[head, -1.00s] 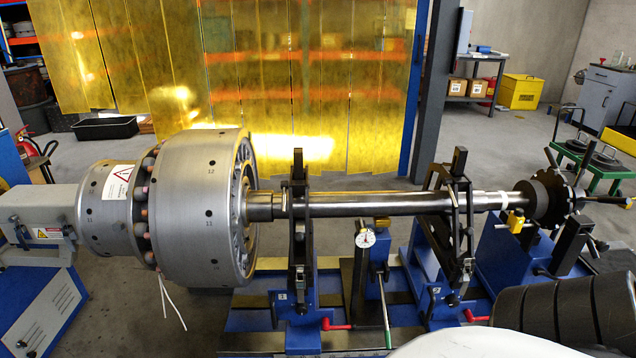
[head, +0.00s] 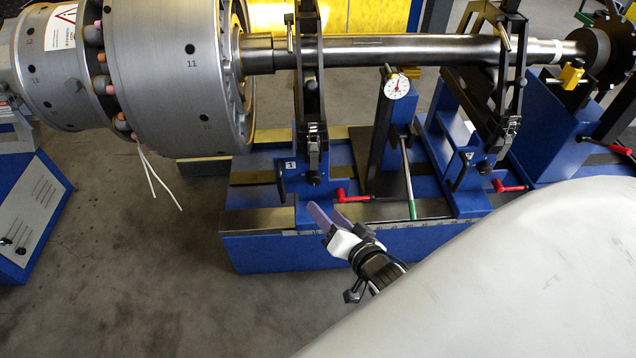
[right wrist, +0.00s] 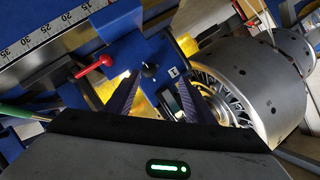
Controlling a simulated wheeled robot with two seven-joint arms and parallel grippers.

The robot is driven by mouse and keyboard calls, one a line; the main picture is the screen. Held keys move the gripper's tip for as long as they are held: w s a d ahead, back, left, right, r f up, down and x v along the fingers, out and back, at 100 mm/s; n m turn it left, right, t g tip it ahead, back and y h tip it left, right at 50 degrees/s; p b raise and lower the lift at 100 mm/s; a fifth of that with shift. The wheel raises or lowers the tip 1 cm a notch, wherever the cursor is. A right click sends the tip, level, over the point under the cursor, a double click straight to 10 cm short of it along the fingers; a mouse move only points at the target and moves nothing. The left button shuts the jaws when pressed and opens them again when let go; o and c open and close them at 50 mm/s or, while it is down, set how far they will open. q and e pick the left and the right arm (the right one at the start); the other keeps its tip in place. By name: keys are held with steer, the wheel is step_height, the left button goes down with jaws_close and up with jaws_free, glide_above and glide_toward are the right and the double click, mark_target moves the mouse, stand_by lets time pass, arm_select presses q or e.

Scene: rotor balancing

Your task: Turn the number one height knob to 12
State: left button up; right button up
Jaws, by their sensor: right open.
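The number one support (head: 308,110) is a black frame on a blue post with a white plate marked 1 (head: 290,165). My right gripper (head: 317,213) is open and empty, just below the knob in the head view. No reading of the height can be made out. My left gripper is not in view.
A red-handled lever (head: 352,197) sits just right of the knob. A dial gauge (head: 397,85) and a green-tipped rod (head: 409,180) stand farther right, then the number two support (head: 470,165). The large grey rotor (head: 180,80) is at upper left. Floor is open at lower left.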

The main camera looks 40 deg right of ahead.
mark_target(315, 181)
steer(key=w+d+f+m+b, duration=0.1)
steer(key=w+b, duration=0.2)
steer(key=w+d+f+m+h+b, duration=0.1)
steer(key=w+d+f+b, duration=0.1)
steer(key=w+b, duration=0.1)
steer(key=w+d+f+m+t+b, duration=0.1)
steer(key=w+d+b, duration=0.1)
steer(key=w, duration=0.3)
steer(key=shift+d+f+m+b, duration=0.15)
steer(key=shift+m+b, duration=0.15)
steer(key=shift+b, duration=0.1)
steer(key=shift+w+d+b, duration=0.15)
steer(key=shift+w+b, duration=0.15)
steer(key=shift+w, duration=0.35)
steer(key=c, duration=1.1)
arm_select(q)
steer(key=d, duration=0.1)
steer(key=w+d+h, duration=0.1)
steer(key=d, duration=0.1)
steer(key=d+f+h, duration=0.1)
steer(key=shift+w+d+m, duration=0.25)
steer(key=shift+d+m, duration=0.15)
arm_select(e)
steer(key=shift+o, duration=0.2)
